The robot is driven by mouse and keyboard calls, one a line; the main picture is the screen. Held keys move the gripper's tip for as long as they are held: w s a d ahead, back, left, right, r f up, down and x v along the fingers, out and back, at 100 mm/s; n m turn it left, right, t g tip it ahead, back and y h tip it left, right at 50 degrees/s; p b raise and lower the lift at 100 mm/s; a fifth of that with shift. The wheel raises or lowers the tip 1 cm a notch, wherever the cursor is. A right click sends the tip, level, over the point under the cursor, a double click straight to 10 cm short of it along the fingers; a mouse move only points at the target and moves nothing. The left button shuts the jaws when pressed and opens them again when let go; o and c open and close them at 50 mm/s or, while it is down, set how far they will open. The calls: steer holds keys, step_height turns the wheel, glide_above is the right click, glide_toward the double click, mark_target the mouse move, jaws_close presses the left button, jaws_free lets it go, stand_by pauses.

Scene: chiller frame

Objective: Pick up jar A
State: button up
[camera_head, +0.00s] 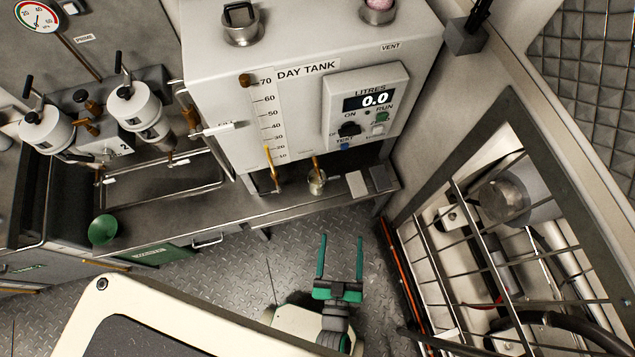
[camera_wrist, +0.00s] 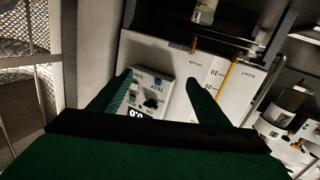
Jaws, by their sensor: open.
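A small clear jar (camera_head: 317,186) stands upright on the ledge under the day tank (camera_head: 222,100), below an amber spout. I cannot read a letter on it, so I cannot tell whether it is jar A. A small jar-like thing with a pale label also shows at the top of the wrist view (camera_wrist: 205,12), which sees the tank upside down. My gripper (camera_head: 341,240) has green fingers spread apart and is empty. It is over the floor in front of the ledge, apart from the jar. In the wrist view the fingers (camera_wrist: 160,80) frame the tank's control panel.
A barred frame (camera_head: 470,240) with machinery stands at the right. A green bowl or funnel (camera_head: 103,229) and white filter housings (camera_head: 133,103) are at the left. Floor before the ledge is clear.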

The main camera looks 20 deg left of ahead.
steer(key=w+a+f+n+y, duration=0.2)
steer(key=w+a+f+y, duration=0.1)
steer(key=w+f, duration=0.5)
steer(key=n+g+y, duration=0.2)
steer(key=y, duration=0.2)
glide_toward(320, 185)
steer(key=x, duration=0.7)
steer(key=shift+w+r, duration=0.1)
steer(key=shift+w, duration=0.05)
steer(key=shift+f+x, duration=0.2)
steer(key=shift+x, duration=1.25)
steer(key=shift+f+x, duration=0.2)
steer(key=shift+x, duration=1.25)
steer(key=shift+a, duration=0.2)
steer(key=c, duration=1.7)
jaws_close()
steer(key=shift+r, duration=0.15)
